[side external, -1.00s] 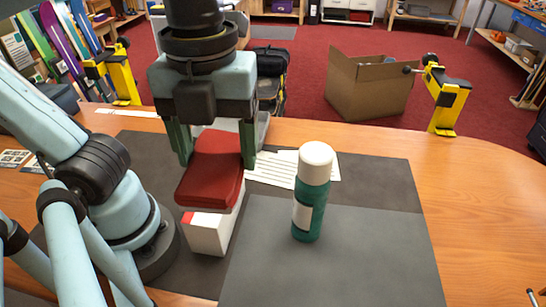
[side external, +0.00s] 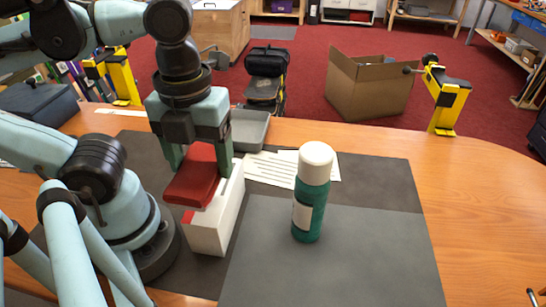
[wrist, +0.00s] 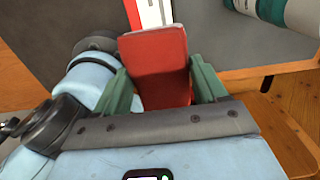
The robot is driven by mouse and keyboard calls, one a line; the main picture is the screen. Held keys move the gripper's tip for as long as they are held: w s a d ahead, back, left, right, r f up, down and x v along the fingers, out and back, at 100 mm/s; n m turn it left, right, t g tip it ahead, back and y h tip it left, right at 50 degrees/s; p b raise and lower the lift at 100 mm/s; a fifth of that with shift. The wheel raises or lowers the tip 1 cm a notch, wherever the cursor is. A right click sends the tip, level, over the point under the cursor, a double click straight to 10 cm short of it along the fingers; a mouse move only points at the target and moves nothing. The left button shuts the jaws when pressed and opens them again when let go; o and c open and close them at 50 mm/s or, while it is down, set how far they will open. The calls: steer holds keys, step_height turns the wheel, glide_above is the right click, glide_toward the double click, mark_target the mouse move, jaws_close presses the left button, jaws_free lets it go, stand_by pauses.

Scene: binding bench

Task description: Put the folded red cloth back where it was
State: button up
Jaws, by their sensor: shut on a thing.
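The folded red cloth (side external: 194,182) is held between the green fingers of my gripper (side external: 199,160), which is shut on it. In the wrist view the cloth (wrist: 155,50) fills the space between the fingers of my gripper (wrist: 162,84). In the side view the cloth hangs to the left of a white open-looking box (side external: 222,215) and overlaps its near left side. A red patch shows at the box's near left edge. In the wrist view part of the white box (wrist: 154,12) shows behind the cloth. I cannot tell whether the cloth touches the box.
A green bottle with a white cap (side external: 310,190) stands upright on the grey mat (side external: 340,260), right of the box. A grey tray (side external: 250,131) and printed sheets (side external: 270,168) lie behind. The wooden bench (side external: 460,200) is clear on the right.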

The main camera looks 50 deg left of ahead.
steer(key=w+a+f, duration=0.1)
steer(key=a, duration=0.1)
steer(key=w+a+f, duration=0.2)
steer(key=shift+w+a+f, duration=0.1)
steer(key=shift+a, duration=0.05)
steer(key=shift+f, duration=2.05)
steer(key=shift+f, duration=0.15)
steer(key=o, duration=0.9)
steer(key=shift+o, duration=0.2)
